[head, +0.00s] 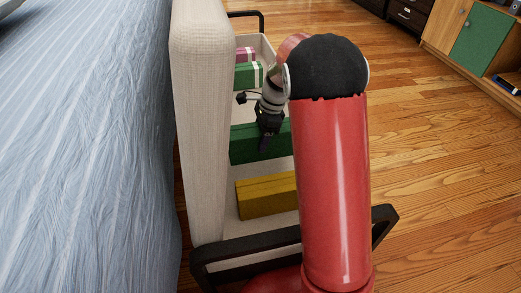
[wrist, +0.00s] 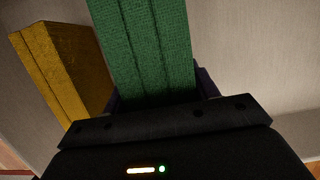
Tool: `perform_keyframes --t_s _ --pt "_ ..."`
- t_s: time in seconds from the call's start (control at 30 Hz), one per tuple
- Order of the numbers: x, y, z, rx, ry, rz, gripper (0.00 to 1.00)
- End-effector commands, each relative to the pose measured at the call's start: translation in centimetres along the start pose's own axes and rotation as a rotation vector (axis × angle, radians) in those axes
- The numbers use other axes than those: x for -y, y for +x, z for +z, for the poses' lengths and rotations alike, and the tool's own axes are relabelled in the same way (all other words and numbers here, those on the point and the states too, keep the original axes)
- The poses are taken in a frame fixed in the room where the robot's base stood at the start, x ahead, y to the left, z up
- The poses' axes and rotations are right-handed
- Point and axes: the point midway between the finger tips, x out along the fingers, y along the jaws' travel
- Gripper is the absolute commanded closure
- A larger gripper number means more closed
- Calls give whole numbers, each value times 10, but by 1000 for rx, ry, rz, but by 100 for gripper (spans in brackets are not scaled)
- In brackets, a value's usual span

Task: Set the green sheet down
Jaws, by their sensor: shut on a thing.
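The green sheet (head: 246,147) is a dark green folded block in the middle of a pale, black-handled tray or cart bed in the head view. My gripper (head: 266,140) is over it from above and shut on it. In the wrist view the green sheet (wrist: 145,45) runs up from between the dark fingers, and my gripper (wrist: 160,95) covers its near end. Whether its underside touches the pale surface I cannot tell. My red arm hides part of the right side of the tray in the head view.
A yellow folded block (head: 265,196) lies in front of the green sheet, and also shows in the wrist view (wrist: 65,65). Behind are a ribboned green block (head: 248,75) and a pink one (head: 245,54). A padded beige panel (head: 205,120) and a bed (head: 85,160) stand left.

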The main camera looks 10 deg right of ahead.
Motion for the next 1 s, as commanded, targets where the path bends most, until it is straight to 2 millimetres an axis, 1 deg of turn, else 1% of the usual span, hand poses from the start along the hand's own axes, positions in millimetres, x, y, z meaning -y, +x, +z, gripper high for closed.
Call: perform_keyframes --t_s 0.07,0.3,0.33,0.73,0.77,0.9,1.0 --pt "0 8 -2 0 0 1 77" --pt "0 48 -13 2 2 3 77" --pt "0 50 -14 2 1 3 77" --pt "0 56 -15 1 0 0 77" --pt "0 56 -15 0 0 1 38" --pt "0 55 -15 0 0 1 20" --pt "0 55 -15 0 0 1 19"
